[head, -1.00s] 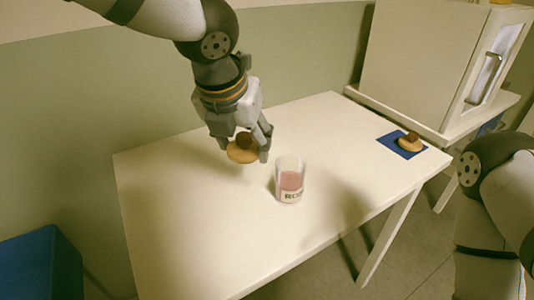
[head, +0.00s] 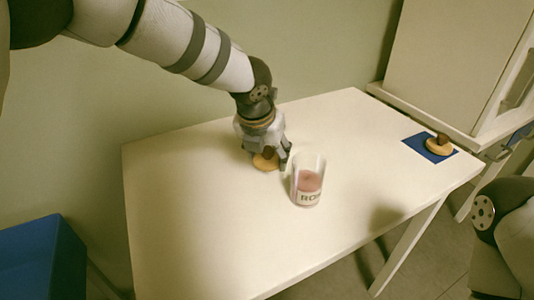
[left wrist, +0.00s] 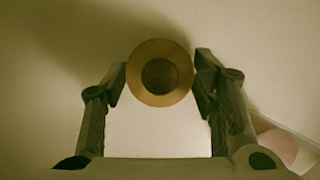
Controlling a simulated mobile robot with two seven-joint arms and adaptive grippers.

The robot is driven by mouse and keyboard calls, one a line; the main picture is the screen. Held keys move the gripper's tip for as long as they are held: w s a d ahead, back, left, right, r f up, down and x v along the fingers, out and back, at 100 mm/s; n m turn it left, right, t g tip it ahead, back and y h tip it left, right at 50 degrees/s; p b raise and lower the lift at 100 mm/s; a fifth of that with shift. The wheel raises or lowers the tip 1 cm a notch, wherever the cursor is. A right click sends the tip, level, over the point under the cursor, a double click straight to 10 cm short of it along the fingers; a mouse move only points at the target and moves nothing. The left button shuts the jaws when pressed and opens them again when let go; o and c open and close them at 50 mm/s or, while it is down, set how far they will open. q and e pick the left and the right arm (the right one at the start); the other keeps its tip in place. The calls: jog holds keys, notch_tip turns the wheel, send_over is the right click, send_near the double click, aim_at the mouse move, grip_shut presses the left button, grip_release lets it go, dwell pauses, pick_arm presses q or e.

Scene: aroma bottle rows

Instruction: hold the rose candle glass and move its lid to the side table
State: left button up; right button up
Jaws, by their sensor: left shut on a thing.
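My left gripper (head: 268,156) is shut on a round wooden lid (head: 264,163) with a dark knob, held low over the table just left of the candle glass. In the left wrist view the lid (left wrist: 160,73) sits between the two fingertips. The clear rose candle glass (head: 308,181) stands upright and uncovered, with pink wax and a partly readable label. The glass (left wrist: 284,145) also shows at the right edge of the left wrist view. I cannot tell whether the lid touches the table. My right gripper is out of view; only part of my right arm shows at lower right.
The white table (head: 200,220) is clear on its left and front. A blue mat (head: 415,142) at its right end bears another wooden lid (head: 439,146). A cabinet (head: 450,60) stands behind at right. A blue bin (head: 45,262) is at lower left.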

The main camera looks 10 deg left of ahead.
pick_arm(q)
jog(key=shift+f, duration=0.2)
jog(key=o, duration=1.3)
jog(key=shift+r, duration=0.15)
